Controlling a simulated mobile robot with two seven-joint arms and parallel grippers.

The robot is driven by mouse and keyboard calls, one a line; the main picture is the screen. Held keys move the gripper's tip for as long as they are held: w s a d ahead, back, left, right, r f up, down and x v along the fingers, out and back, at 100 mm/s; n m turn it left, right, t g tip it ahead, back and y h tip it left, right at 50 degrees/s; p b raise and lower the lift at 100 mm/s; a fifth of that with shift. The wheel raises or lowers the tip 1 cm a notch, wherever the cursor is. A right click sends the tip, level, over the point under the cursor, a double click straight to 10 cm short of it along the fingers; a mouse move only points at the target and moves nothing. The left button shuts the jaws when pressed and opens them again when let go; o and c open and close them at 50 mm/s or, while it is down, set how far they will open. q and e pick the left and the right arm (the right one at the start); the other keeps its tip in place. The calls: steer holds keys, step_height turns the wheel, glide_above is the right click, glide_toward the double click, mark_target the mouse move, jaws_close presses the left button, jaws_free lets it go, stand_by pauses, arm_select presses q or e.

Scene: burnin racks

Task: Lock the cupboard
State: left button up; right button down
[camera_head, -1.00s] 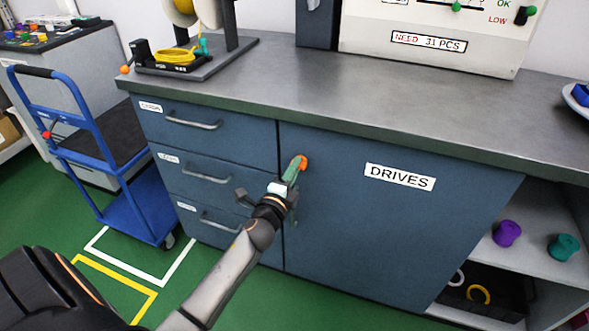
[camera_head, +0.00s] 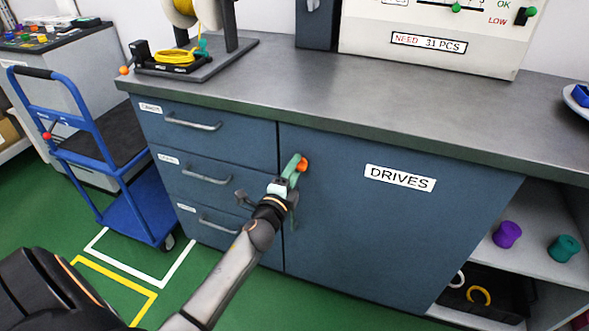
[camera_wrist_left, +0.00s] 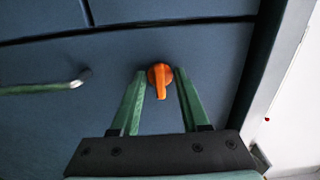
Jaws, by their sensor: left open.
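The cupboard door (camera_head: 390,225) is dark blue, labelled DRIVES, and stands closed under the worktop. An orange turn knob (camera_head: 303,165) sits near the door's upper left edge. In the left wrist view the knob (camera_wrist_left: 159,77) is round with a bar pointing down the picture. My left gripper (camera_head: 291,170) is at the knob. In the left wrist view its two green fingers (camera_wrist_left: 159,92) are open, one on each side of the knob's bar, with gaps on both sides. My right gripper is not in view.
A drawer stack (camera_head: 215,150) with bar handles stands left of the door. A door handle (camera_wrist_left: 50,87) shows left of the fingers in the wrist view. A blue trolley (camera_head: 105,150) is at the left. Open shelves (camera_head: 540,265) with spools are at the right.

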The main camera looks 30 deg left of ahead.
arm_select(q)
steer(key=v, duration=1.2)
steer(key=shift+s, duration=0.3)
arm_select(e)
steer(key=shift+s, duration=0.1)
arm_select(q)
steer(key=shift+d, duration=0.1)
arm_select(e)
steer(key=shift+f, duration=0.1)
